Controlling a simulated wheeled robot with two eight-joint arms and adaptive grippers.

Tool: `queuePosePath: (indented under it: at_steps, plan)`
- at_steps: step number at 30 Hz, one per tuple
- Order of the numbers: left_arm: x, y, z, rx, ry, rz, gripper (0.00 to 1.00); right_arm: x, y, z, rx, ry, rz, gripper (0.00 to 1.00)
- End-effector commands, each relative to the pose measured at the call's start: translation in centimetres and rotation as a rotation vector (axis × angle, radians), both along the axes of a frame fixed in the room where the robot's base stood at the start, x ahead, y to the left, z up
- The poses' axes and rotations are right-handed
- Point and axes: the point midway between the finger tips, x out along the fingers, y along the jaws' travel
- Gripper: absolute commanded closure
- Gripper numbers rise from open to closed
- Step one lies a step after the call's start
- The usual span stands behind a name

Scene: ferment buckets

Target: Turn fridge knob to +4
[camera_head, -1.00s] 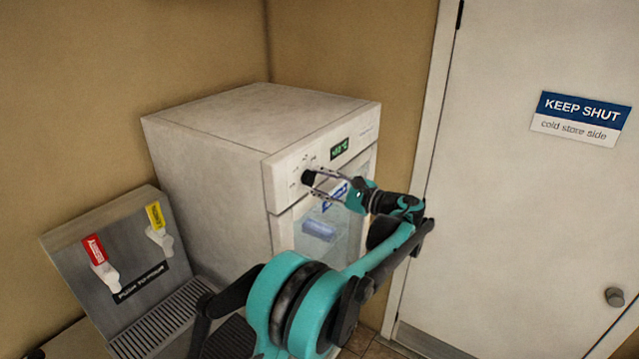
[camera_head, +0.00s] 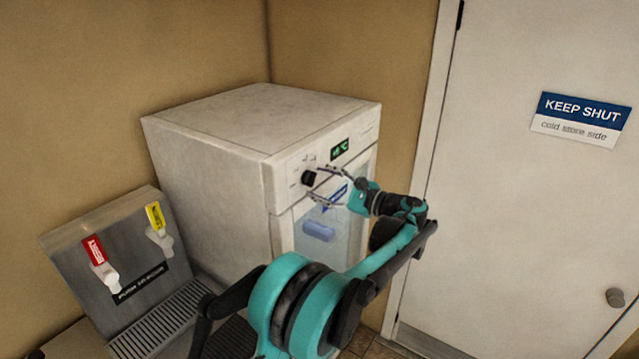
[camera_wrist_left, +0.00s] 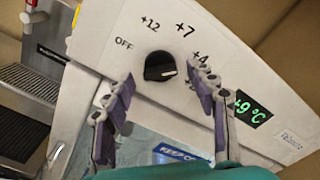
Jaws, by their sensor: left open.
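The black fridge knob (camera_head: 308,178) sits on the white front panel of the fridge (camera_head: 210,140). In the left wrist view the knob (camera_wrist_left: 158,66) is in full view, and its white mark lies on the right, roughly towards the +4 label (camera_wrist_left: 200,60). The labels OFF, +12 and +7 are printed left of and above it. My left gripper (camera_head: 315,183) is open in front of the knob. Its fingers show either side of the knob in the wrist view, apart from it. The green display (camera_wrist_left: 248,108) reads about +9 °C. My right gripper is not in view.
A glass fridge door (camera_head: 312,225) lies below the panel, behind my arm. A tap stand (camera_head: 120,250) with a red and a yellow tag stands at the left. A white door (camera_head: 530,220) with a KEEP SHUT sign is at the right.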

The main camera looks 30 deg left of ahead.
Motion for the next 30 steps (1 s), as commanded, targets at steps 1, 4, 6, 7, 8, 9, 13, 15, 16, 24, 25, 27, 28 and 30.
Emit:
queuePosePath:
  at_steps: [1, 4, 6, 7, 8, 9, 13, 15, 16, 24, 25, 27, 28, 30]
  plan:
    - [0.0, -0.8, 0.0, 0.0, 0.0, -0.003, 0.43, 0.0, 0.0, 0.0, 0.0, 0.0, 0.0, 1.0]
    - [-0.1, -2.7, 0.0, 0.0, 0.0, -0.004, 0.43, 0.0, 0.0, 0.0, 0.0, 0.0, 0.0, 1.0]
    - [-0.2, -4.3, 0.0, 0.0, 0.0, -0.004, 0.43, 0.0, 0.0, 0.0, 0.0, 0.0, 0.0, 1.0]
    - [-0.3, -5.0, 0.0, 0.0, 0.0, -0.004, 0.43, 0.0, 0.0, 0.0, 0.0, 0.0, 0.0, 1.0]
    - [-0.4, -5.7, 0.0, 0.0, 0.0, -0.004, 0.43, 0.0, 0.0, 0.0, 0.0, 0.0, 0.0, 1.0]
    - [-0.4, -6.6, 0.0, 0.0, 0.0, -0.004, 0.43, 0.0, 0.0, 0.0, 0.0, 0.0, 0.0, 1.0]
    - [-0.6, -9.0, 0.0, -0.001, 0.0, -0.002, 0.43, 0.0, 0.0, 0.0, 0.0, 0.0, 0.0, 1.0]
    - [-0.7, -10.0, 0.0, -0.001, 0.0, -0.002, 0.43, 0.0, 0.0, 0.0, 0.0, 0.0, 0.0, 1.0]
    - [-0.7, -10.3, 0.0, 0.0, 0.0, -0.001, 0.43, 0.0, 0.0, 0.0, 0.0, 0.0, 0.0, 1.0]
    - [-0.9, -11.3, 0.0, -0.001, 0.0, 0.001, 0.43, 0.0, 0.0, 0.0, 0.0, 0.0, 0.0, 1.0]
    - [-0.9, -11.3, 0.0, -0.001, 0.0, 0.001, 0.43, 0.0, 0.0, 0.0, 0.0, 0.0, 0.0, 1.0]
    - [-0.9, -11.3, 0.0, -0.001, 0.0, 0.001, 0.43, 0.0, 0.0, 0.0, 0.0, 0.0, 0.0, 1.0]
    - [-0.9, -11.3, 0.0, -0.001, 0.0, 0.001, 0.43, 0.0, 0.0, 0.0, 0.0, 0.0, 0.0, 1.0]
    - [-0.9, -11.3, 0.0, -0.001, 0.0, 0.001, 0.43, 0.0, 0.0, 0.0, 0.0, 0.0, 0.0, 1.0]
